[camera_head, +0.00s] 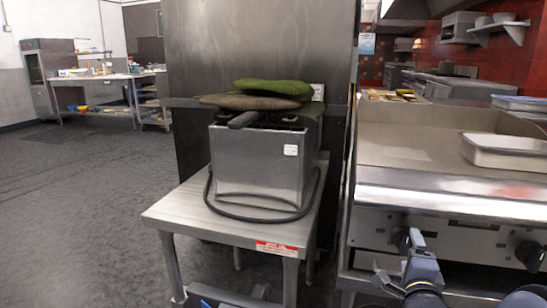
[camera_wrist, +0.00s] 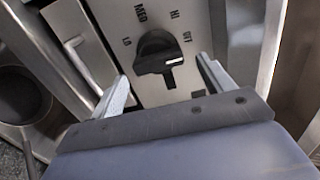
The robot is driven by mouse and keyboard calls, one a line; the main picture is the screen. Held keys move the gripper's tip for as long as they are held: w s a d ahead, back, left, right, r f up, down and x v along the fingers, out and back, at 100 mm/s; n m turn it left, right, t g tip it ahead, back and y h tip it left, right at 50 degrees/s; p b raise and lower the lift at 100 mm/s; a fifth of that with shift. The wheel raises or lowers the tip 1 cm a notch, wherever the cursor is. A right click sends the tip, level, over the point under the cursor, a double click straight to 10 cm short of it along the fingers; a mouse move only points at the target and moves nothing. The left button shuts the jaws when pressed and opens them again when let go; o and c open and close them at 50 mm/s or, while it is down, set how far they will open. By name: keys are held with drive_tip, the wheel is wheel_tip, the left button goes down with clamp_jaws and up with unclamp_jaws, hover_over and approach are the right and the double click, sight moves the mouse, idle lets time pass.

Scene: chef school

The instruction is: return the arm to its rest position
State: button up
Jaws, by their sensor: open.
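My gripper (camera_head: 398,262) is at the lower right of the head view, in front of the griddle's (camera_head: 440,195) front panel. In the wrist view my gripper (camera_wrist: 164,80) is open, with its two fingers spread and nothing held between them. A black control knob (camera_wrist: 157,52) with LO, MED, HI and OFF marks lies ahead, between the fingertips in the picture. I cannot tell whether a finger touches the panel. Part of my arm (camera_head: 524,297) shows at the bottom right corner.
A steel fryer (camera_head: 262,165) with green and brown cloth-like items (camera_head: 272,88) on top stands on a low steel table (camera_head: 180,213). A metal pan (camera_head: 505,152) rests on the griddle. Another knob (camera_head: 530,254) is to the right. Open floor (camera_head: 80,200) lies left.

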sight(406, 244)
drive_tip(key=p+v, duration=0.1)
drive_tip(key=v, duration=0.6)
drive_tip(key=b+x, duration=0.2)
drive_tip(key=x, duration=0.9)
drive_tip(key=shift+w+f, duration=0.15)
drive_tip(key=shift+w, duration=0.25)
drive_tip(key=shift+s+r+n, duration=0.15)
drive_tip(key=shift+r+n, duration=0.1)
drive_tip(key=shift+n, duration=0.55)
drive_tip(key=shift+r+n+p, duration=0.1)
drive_tip(key=shift+n+p, duration=0.45)
drive_tip(key=shift+n, duration=0.65)
drive_tip(key=n+p, duration=0.1)
drive_tip(key=n, duration=0.2)
drive_tip(key=n+p, duration=0.2)
drive_tip(key=n, duration=0.1)
drive_tip(key=shift+a+r, duration=0.1)
drive_tip(key=shift+r, duration=0.1)
drive_tip(key=n+p, duration=0.2)
drive_tip(key=n, duration=0.1)
drive_tip(key=n+p, duration=0.3)
drive_tip(key=shift+a+r+n+p, duration=0.2)
drive_tip(key=shift+n+p, duration=0.1)
drive_tip(key=shift+a+n+p, duration=0.1)
drive_tip(key=shift+n+p, duration=0.9)
drive_tip(key=shift+n, duration=0.1)
drive_tip(key=shift+f+n+p, duration=0.2)
drive_tip(key=shift+n+p, duration=0.35)
drive_tip(key=shift+n, duration=0.15)
